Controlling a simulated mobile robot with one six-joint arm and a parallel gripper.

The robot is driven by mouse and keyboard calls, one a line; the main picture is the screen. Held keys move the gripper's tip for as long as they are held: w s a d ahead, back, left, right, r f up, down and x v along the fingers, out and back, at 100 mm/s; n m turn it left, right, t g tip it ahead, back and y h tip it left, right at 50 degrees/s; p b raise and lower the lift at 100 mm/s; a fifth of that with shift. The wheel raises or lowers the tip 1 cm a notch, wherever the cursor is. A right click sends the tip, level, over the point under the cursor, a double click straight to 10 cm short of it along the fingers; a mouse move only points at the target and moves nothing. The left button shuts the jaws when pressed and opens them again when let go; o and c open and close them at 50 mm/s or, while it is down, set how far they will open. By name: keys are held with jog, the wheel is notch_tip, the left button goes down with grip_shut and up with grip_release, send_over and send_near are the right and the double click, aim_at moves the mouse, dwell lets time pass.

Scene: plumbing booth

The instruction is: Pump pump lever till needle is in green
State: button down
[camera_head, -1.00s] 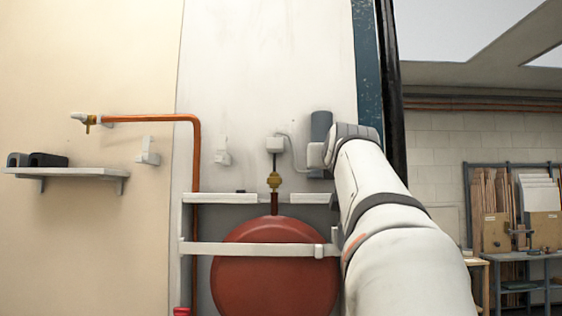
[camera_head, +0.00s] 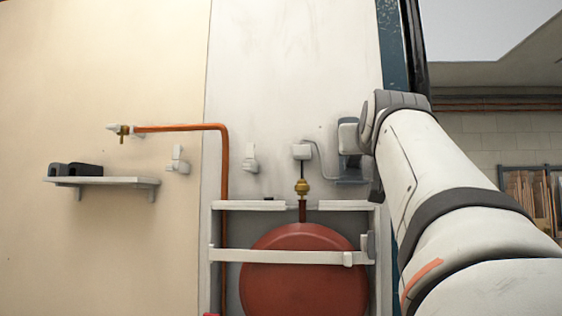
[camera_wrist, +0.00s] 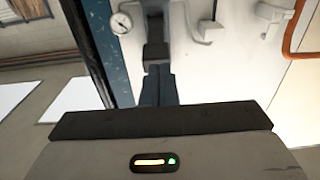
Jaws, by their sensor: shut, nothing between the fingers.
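My gripper (camera_wrist: 158,70) shows in the wrist view as two dark fingers, shut together and empty. Just beyond the fingertips is a dark block on the dark grey pump (camera_wrist: 153,27) on the white wall panel. I cannot tell whether the fingertips touch it, or which part is the lever. A round white pressure gauge (camera_wrist: 121,23) is left of the pump. Its dial is too small to read the needle or a green zone. In the head view, part of the grey pump (camera_head: 350,168) shows at the left of my wrist, which hides the gauge.
A red tank (camera_head: 300,275) sits behind a white rail (camera_head: 280,256) below the pump. A brass valve (camera_head: 302,187) is above it. A copper pipe (camera_head: 224,170) runs down its left. A shelf (camera_head: 105,182) with dark items is further left. A dark post edges the panel's right.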

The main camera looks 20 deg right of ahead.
jog(key=shift+b+v, duration=0.35)
jog(key=shift+v, duration=1.45)
jog(key=shift+f, duration=0.1)
jog(key=w+a+f+n+g+y, duration=0.1)
jog(key=w+a+f+g+y, duration=0.15)
jog(key=f, duration=0.85)
jog(key=w+a+f+n+g+y, duration=0.15)
jog(key=a+f, duration=0.25)
jog(key=f, duration=0.6)
jog(key=w+a+f+g+y, duration=0.2)
jog(key=w+a+f+y, duration=0.1)
jog(key=f, duration=0.8)
jog(key=s+a+f+n+g, duration=0.1)
jog(key=s+f, duration=0.4)
jog(key=f, duration=0.5)
jog(key=s+a+f+n+g+y, duration=0.1)
jog(key=s+a+f+g, duration=0.3)
jog(key=f, duration=0.5)
jog(key=s+a+f+n+g+y, duration=0.1)
jog(key=s+a+f+g, duration=0.1)
jog(key=s+a+f, duration=0.4)
notch_tip(320, 180, down, 5)
jog(key=shift+a+r+g, duration=0.15)
jog(key=shift+a+g, duration=0.1)
jog(key=shift+g, duration=0.15)
jog(key=shift+d, duration=0.1)
